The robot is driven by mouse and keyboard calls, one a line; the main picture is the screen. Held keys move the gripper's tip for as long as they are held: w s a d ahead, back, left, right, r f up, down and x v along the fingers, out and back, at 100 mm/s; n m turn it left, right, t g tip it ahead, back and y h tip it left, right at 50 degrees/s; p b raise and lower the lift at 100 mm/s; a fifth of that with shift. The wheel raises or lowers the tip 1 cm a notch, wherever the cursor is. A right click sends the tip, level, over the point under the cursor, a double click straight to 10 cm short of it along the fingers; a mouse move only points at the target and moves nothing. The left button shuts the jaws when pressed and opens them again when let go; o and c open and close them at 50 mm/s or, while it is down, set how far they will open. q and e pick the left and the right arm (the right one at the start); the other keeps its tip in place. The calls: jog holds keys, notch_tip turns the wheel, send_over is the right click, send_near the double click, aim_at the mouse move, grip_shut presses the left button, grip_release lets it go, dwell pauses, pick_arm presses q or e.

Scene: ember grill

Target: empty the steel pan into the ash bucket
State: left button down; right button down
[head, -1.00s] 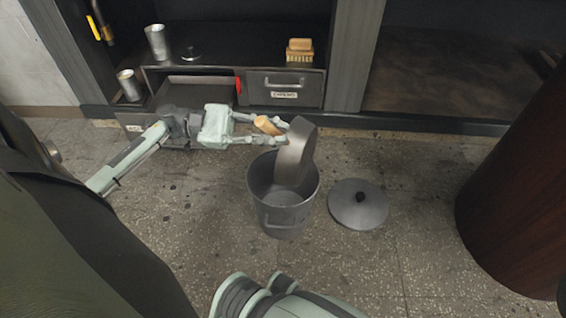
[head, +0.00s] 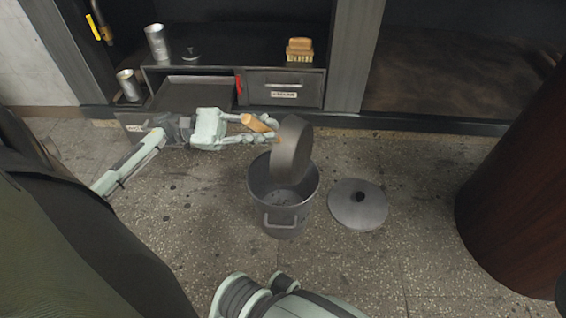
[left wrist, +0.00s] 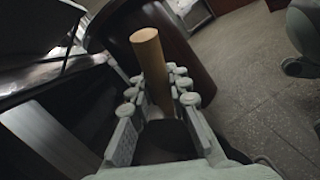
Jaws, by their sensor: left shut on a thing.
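The steel pan (head: 291,150) is tilted steeply, nearly on edge, above the open mouth of the ash bucket (head: 284,216). Its lower edge is at or just inside the bucket's rim; I cannot tell if they touch. My left gripper (head: 262,130) is shut on the pan's wooden handle (head: 254,123). In the left wrist view the handle (left wrist: 150,62) stands between the fingers (left wrist: 158,92). The bucket is upright on the floor, with small dark bits visible inside. The pan's inside is mostly hidden from me. My right gripper is not in view.
The bucket's lid (head: 357,205) with a dark knob lies on the floor right of the bucket. Behind are an open drawer (head: 195,93), a closed labelled drawer (head: 283,97), metal cups (head: 157,42) and a brush (head: 299,50). A dark reddish cylinder (head: 515,200) stands at the right.

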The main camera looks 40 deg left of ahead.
pick_arm(q)
jog(key=shift+s+a+h, duration=0.15)
jog(key=shift+a+h, duration=0.15)
jog(key=shift+a, duration=0.2)
jog(key=shift+s+a+f+t+h, duration=0.2)
jog(key=shift+a+h, duration=0.1)
jog(key=shift+a, duration=0.35)
jog(key=shift+s+a+f+t+h, duration=0.1)
jog(key=shift+a+t+h, duration=0.15)
jog(key=shift+a, duration=0.4)
jog(key=shift+a, duration=0.1)
jog(key=shift+a+f+h, duration=0.15)
jog(key=shift+a+h, duration=0.1)
jog(key=shift+n, duration=0.3)
